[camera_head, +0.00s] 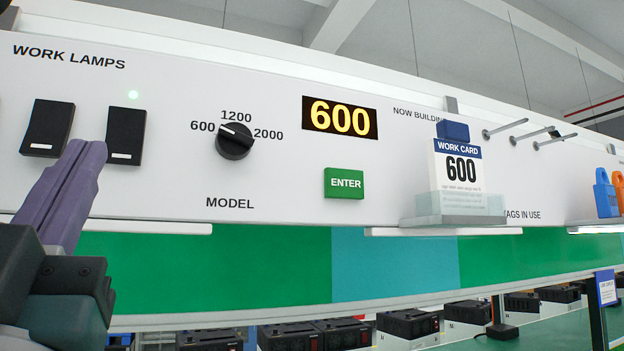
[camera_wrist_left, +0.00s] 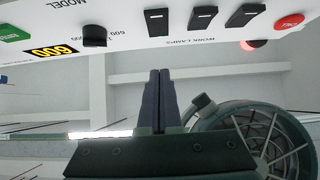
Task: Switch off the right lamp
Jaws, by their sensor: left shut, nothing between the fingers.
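My right gripper is not in view.
Right of the switches are a black model dial (camera_head: 235,141), a green ENTER button (camera_head: 344,184) and a lit 600 display (camera_head: 340,117). A work card (camera_head: 460,168) stands in a clear holder. A red button (camera_wrist_left: 289,21) is beyond the rockers. White light strips (camera_head: 120,227) run under the panel.

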